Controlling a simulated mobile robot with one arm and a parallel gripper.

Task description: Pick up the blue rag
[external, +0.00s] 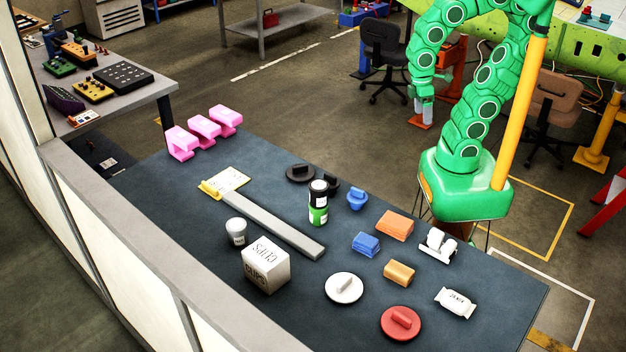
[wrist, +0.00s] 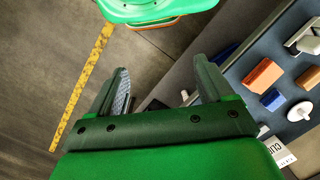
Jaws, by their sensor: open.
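The blue rag (external: 366,243) looks like a small folded blue block. It lies on the dark table top (external: 300,285), just left of and below an orange block (external: 394,225). In the wrist view, the blue rag (wrist: 272,99) shows at the right, beyond my right finger. My gripper (wrist: 162,72) is open, with nothing between its fingers. In the external view, my gripper (external: 424,108) hangs past the table's far edge, apart from the rag. Its fingertips are too small to make out there.
Close to the rag are a smaller orange block (external: 398,273), a white disc (external: 344,288), a blue knobbed piece (external: 357,199) and a green-and-black can (external: 318,204). A red disc (external: 401,323) and white packet (external: 456,302) lie nearer. A grey bar (external: 270,225) crosses the table's middle.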

